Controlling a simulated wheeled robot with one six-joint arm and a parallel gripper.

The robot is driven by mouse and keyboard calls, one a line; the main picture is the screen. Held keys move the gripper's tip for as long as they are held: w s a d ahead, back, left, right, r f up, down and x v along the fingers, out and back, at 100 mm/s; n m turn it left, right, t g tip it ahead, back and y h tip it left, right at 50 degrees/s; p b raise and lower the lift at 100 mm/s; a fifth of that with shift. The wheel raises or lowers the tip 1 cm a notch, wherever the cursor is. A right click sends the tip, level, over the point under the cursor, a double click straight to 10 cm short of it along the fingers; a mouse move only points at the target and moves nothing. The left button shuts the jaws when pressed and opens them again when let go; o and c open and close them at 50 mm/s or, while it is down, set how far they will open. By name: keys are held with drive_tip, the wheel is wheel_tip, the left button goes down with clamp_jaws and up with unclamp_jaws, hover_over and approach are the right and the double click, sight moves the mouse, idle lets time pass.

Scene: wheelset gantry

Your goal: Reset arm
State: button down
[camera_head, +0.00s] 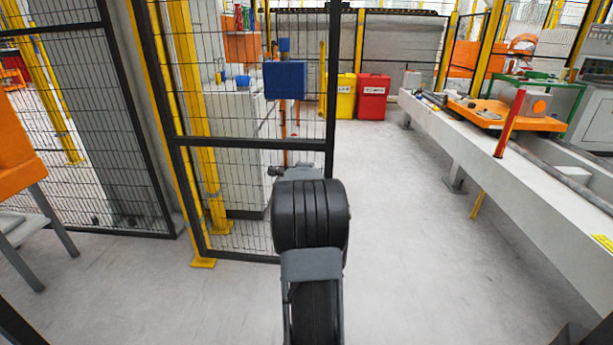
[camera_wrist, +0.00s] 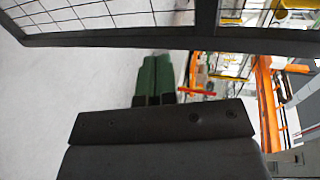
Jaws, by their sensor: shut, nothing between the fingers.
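My gripper (camera_wrist: 154,78) shows in the wrist view as two green fingers side by side with dark bases, closed together with nothing between them. A dark plate of my wrist hides the lower part of that view. The gripper fingers cannot be made out there. The black-framed mesh fence (camera_head: 240,143) stands just beyond my arm, and its dark frame (camera_wrist: 170,40) also crosses the top of the wrist view.
A long pale bench (camera_head: 480,140) with an orange fixture (camera_head: 490,113) runs along the right. A red bin (camera_head: 372,100) and a yellow bin (camera_head: 345,100) stand at the back. A blue box (camera_head: 285,80) is by the fence. Grey floor (camera_head: 410,240) is clear between fence and bench.

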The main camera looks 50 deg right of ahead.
drive_tip(key=shift+s+a+r, duration=0.2)
drive_tip(key=shift+s+a, duration=0.2)
drive_tip(key=shift+a, duration=0.1)
drive_tip(key=w+a+r+n+t+y+p, duration=0.1)
drive_tip(key=a+r+n+y+p, duration=0.3)
drive_tip(key=a, duration=0.5)
drive_tip(key=w+a+r+n+y+p, duration=0.1)
drive_tip(key=a+r+n+y+p, duration=0.1)
drive_tip(key=a+r+n+p, duration=0.55)
drive_tip(key=w+a+r+n+t+y+p, duration=0.1)
drive_tip(key=a+r+n+y+p, duration=0.2)
drive_tip(key=a, duration=0.8)
drive_tip(key=s+a+r+n+g+y+p, duration=0.1)
drive_tip(key=s+a+r+n+g+p, duration=0.2)
drive_tip(key=s+a+r+n+p, duration=0.2)
drive_tip(key=s+a+r+n+g+y+p, duration=0.2)
drive_tip(key=s+a+r+n+p, duration=0.3)
drive_tip(key=s+a+n+p, duration=0.5)
drive_tip(key=s+a+g, duration=0.1)
drive_tip(key=s+a, duration=0.2)
drive_tip(key=shift+s+a, duration=0.15)
drive_tip(key=shift+a, duration=0.25)
drive_tip(key=shift+d+r, duration=0.15)
